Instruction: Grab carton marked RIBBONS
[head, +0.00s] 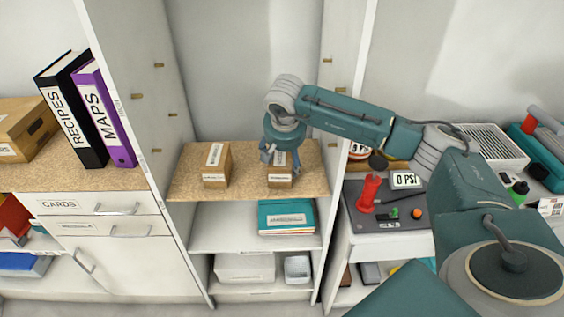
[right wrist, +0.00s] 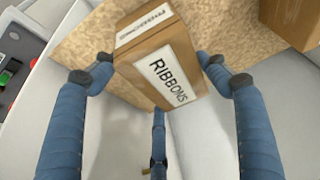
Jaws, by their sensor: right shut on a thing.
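The RIBBONS carton (right wrist: 165,62) is a small brown box with white labels on its top and front. In the head view this carton (head: 281,182) sits at the right part of the cork-coloured shelf board. My right gripper (head: 283,168) reaches down over it from above. In the right wrist view the blue fingers of the gripper (right wrist: 157,70) are at both sides of the carton, with a third finger below its front. The gripper is shut on the carton, which appears still at the board. My left gripper is not in view.
A second brown carton (head: 216,165) stands to the left on the same board (head: 245,160). Shelf side walls (head: 340,100) stand close on the right. Teal folders (head: 287,215) and white bins (head: 245,267) fill lower shelves. A cluttered grey tray (head: 390,215) lies right.

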